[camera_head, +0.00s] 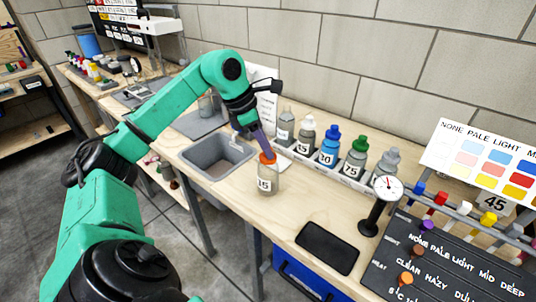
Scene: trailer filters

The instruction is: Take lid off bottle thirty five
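A clear bottle (267,181) with an orange lid (267,158) stands upright on the wooden bench, just right of the sink. Its label ends in 5; the first digit is hard to read. My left gripper (264,151) points down at the lid from above, its purple-grey fingers at or very near the lid's top. The fingers overlap in this view, so I cannot tell whether they grip the lid. The lid sits on the bottle. My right gripper is not in view.
A rack (330,172) of several numbered bottles with grey, blue and green lids stands behind. A grey sink (217,157) is at left. A dial gauge (386,190), a black pad (327,247) and a dark board (450,265) with coloured pegs are at right. Bare bench surrounds the bottle's front.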

